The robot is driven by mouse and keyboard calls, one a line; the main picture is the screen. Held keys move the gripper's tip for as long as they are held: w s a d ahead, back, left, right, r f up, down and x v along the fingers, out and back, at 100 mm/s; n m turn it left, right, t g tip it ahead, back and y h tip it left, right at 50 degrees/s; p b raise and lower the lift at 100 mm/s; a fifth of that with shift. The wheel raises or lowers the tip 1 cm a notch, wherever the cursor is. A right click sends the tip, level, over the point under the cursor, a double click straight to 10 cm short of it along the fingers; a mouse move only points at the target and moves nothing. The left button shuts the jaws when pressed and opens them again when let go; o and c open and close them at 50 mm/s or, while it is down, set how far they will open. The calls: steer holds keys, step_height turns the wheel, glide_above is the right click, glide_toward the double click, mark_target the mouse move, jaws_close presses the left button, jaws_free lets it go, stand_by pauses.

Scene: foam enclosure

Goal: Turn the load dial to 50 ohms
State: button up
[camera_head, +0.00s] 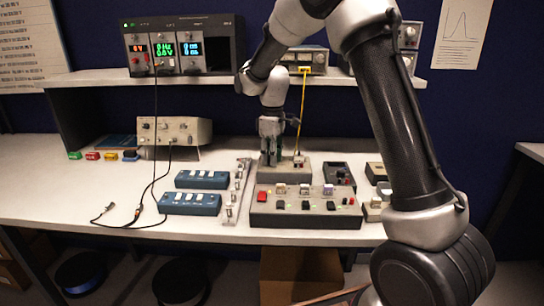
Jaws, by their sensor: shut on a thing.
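My gripper (270,158) points down onto a grey box (314,176) on the bench, behind the long switch panel. Its fingers are shut at the left part of the box's top, around what seems to be the load dial. The dial is hidden by the fingers, and its scale and setting cannot be read. A small light-coloured connector (299,162) with a yellow cable stands on the same box, just right of my gripper.
The long switch panel (305,219) lies in front, with blue switch boxes (203,179) and a pale strip (237,190) to its left. A dark box (339,174) stands at right. The yellow cable (303,105) hangs from the shelf close to my gripper. The bench's left front is mostly clear.

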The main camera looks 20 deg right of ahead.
stand_by(0.5)
steer(key=o, duration=1)
step_height(320, 180, up, 12)
steer(key=shift+w+d+r, duration=0.1)
steer(key=shift+w, duration=0.05)
